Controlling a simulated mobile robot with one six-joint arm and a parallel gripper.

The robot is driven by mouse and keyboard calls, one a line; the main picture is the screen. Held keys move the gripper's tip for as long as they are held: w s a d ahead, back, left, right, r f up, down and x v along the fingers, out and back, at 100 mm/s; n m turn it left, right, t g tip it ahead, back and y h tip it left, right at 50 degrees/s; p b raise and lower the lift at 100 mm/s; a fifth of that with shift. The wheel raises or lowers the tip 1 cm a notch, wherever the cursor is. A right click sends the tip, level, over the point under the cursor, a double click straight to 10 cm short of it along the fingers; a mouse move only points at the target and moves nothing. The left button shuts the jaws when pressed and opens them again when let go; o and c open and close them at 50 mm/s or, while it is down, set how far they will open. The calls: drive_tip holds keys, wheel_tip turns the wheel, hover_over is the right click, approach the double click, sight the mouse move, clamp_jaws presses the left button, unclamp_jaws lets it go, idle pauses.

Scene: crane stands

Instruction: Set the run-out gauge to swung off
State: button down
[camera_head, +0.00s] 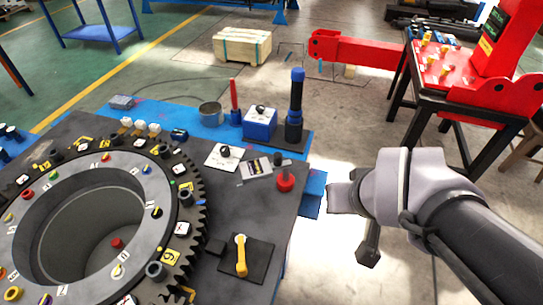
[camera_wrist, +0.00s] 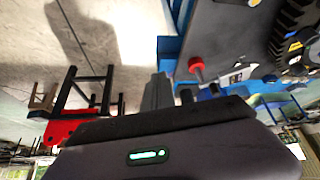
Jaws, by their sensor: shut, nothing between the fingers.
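No part is plainly marked as the run-out gauge, and I cannot tell which fitting it is. Candidates on the dark bench top (camera_head: 225,190) are a yellow lever (camera_head: 241,255) on a black plate, a white plate with a black knob (camera_head: 224,153), a labelled plate (camera_head: 256,169) and a red round-based part (camera_head: 285,181). The red part also shows in the wrist view (camera_wrist: 196,67). My gripper (camera_head: 340,197) is shut and empty, just off the bench's right edge, apart from all of these. In the wrist view, its grey fingers (camera_wrist: 158,90) show below the bench edge.
A large toothed ring (camera_head: 190,170) with several coloured fittings fills the bench's left. A blue box (camera_head: 260,122), a tall black-and-blue cylinder (camera_head: 295,105) and a tin (camera_head: 211,114) stand at the back. A red crane stand (camera_head: 440,70) is at the right. Floor between is clear.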

sight(262, 163)
drive_tip(key=w+d+r+n+p, duration=0.3)
drive_tip(key=w+r+n+p, duration=0.2)
drive_tip(key=w+n+p, duration=0.45)
drive_tip(key=s+a+f+n+g+y+p, duration=0.1)
drive_tip(key=s+a+f+n+y+p, duration=0.2)
drive_tip(key=a+n+p, duration=0.7)
drive_tip(key=s+y+p, duration=0.2)
drive_tip(key=y+p, duration=0.1)
drive_tip(key=p, duration=0.1)
drive_tip(key=shift+s+a+f+n+g, duration=0.15)
drive_tip(key=shift+a+n+g, duration=0.15)
drive_tip(key=shift+a+n, duration=0.05)
drive_tip(key=w+a+f+b, duration=0.2)
drive_tip(key=w+a+f, duration=0.3)
drive_tip(key=w+f, duration=0.2)
drive_tip(key=shift+w+a+f, duration=0.35)
drive_tip(key=shift+f, duration=0.1)
